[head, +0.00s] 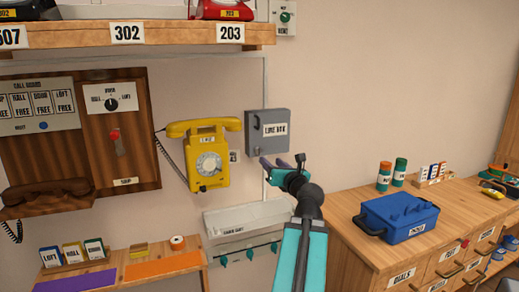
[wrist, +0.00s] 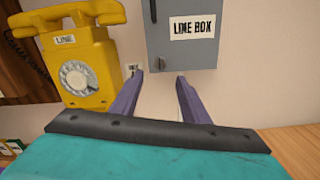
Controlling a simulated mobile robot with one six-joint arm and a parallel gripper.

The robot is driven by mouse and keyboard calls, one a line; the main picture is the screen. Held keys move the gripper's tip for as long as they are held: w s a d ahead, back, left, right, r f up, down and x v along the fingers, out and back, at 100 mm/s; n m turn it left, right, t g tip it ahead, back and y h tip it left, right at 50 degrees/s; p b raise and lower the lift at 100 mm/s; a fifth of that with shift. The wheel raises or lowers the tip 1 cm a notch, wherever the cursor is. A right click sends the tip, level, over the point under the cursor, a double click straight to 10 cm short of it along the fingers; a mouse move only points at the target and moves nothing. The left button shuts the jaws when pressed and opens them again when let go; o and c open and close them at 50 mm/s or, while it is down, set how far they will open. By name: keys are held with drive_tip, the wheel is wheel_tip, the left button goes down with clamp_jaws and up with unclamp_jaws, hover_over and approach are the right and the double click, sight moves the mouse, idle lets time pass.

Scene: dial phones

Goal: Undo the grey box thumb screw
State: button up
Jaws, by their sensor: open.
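The grey box (head: 279,117), labelled LINE BOX, is mounted on the wall right of the yellow phone. It fills the top middle of the wrist view (wrist: 204,54), its upper part cut off. A dark upright fitting (wrist: 153,11) shows on its left front, and a small dark spot lies near its lower left edge. My gripper (head: 282,161) is open and empty, just below the box in the head view. In the wrist view its purple fingers (wrist: 160,77) point at the box's lower edge, with nothing between them.
The yellow phone (head: 209,163) hangs close on the left. A pale tray (head: 246,218) with teal hooks is below. A blue case (head: 398,217) stands on the wooden desk at right. A wooden shelf (head: 75,38) overhangs the upper left. The wall right of the box is bare.

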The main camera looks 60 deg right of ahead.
sight(259, 151)
drive_tip(key=shift+p+x, duration=1)
drive_tip(key=shift+p, duration=2.45)
drive_tip(key=w+p, duration=0.1)
drive_tip(key=p, duration=0.6)
drive_tip(key=shift+w+d+r, duration=0.1)
drive_tip(key=shift+d+r, duration=0.05)
drive_tip(key=shift+d, duration=0.25)
drive_tip(key=shift+f+p+x, duration=0.2)
drive_tip(key=shift+p+x, duration=0.65)
drive_tip(key=shift+x, duration=3.35)
drive_tip(key=shift+c, duration=0.5)
clamp_jaws()
